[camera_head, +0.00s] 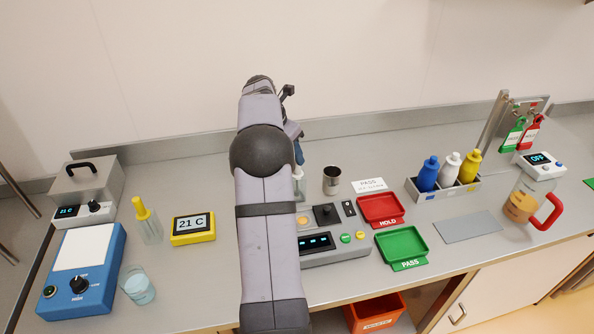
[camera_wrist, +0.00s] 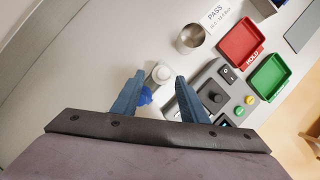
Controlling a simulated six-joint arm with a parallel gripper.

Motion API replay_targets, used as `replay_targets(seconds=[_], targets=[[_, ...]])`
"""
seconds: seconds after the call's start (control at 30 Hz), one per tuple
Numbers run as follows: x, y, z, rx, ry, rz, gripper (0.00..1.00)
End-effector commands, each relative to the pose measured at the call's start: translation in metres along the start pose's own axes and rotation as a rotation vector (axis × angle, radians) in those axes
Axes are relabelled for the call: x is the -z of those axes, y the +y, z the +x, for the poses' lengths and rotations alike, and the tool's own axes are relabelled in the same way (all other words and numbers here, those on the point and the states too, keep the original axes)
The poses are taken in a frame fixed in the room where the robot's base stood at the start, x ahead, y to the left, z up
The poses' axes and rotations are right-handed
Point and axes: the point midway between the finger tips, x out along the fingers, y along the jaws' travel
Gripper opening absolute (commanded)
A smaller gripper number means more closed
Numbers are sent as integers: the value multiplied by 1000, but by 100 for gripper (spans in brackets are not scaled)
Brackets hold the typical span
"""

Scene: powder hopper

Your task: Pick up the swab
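I cannot tell for certain which thing is the swab. A white round-topped item (camera_wrist: 160,74) stands between my fingertips in the wrist view, with a blue piece (camera_wrist: 146,96) beside it, partly behind a finger. In the head view a pale upright item (camera_head: 299,184) shows just below my blue fingers, mostly hidden by my arm. My gripper (camera_wrist: 157,80) is open, its two blue fingers apart on either side of the white item, with a gap visible on the right. A yellow-topped item in a clear holder (camera_head: 148,229) stands far left.
A control box (camera_head: 352,246) with a joystick sits close to the right of my gripper. A metal cup (camera_head: 332,180), PASS card (camera_head: 369,185), red HOLD tray (camera_head: 381,210) and green PASS tray (camera_head: 403,248) lie beyond. A yellow thermometer (camera_head: 193,229) is left.

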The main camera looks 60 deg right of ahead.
Motion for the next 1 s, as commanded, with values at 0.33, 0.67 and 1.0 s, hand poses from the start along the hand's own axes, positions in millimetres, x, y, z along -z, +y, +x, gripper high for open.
replay_targets(seconds=[0.33, 0.67, 1.0], targets=[[-2, -5, 18, 4, 3, 1, 40], [-1, -6, 52, 0, 1, 0, 40], [-1, -6, 53, -1, 0, 1, 16]])
